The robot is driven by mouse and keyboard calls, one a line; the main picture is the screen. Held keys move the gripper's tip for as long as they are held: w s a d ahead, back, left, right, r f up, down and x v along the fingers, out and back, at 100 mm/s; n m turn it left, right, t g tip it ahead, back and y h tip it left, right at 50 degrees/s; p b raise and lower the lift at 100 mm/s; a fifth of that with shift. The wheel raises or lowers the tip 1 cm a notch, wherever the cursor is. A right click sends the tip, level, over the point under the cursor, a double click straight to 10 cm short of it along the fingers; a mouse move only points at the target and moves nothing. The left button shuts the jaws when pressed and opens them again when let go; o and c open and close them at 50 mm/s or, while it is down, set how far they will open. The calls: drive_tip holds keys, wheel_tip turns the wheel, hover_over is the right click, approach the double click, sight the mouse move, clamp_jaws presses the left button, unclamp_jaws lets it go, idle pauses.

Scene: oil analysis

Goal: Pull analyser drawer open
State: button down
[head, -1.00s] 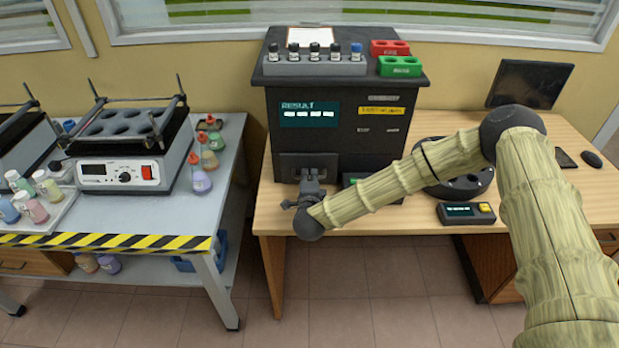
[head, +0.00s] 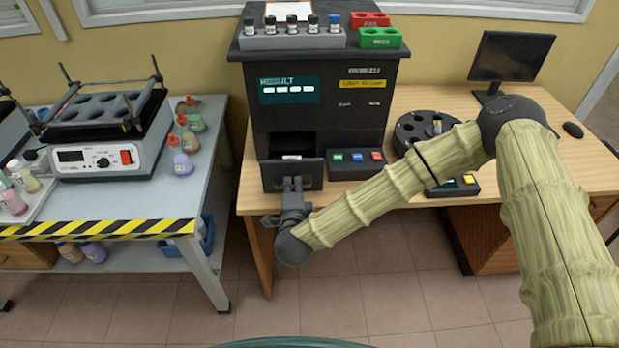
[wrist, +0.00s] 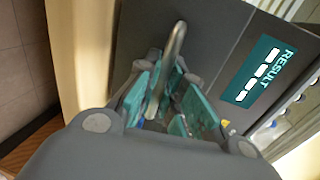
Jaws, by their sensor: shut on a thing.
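The black analyser (head: 330,100) with a lit RESULT screen stands on the wooden desk. Its drawer (head: 291,174) sticks out from the lower left of its front, and a dark opening shows behind the drawer front. My gripper (head: 291,190) is at the drawer front, on the side away from the analyser. In the wrist view my gripper (wrist: 160,95) has its teal-padded fingers around a grey metal bar handle (wrist: 172,55), shut on it. In the head view the gripper covers most of the handle. The drawer's inside is mostly hidden.
A button panel (head: 355,163) sits right of the drawer, with a round dark carousel (head: 410,130) beyond it. Vials in a rack (head: 292,40) and red and green holders (head: 380,37) stand on top of the analyser. A grey bench (head: 205,165) is at the left. Floor is free in front.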

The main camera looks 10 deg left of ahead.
drive_tip(key=shift+s, duration=0.15)
drive_tip(key=c, duration=1.5)
unclamp_jaws()
drive_tip(key=shift+c, duration=0.2)
drive_tip(key=v, duration=1.2)
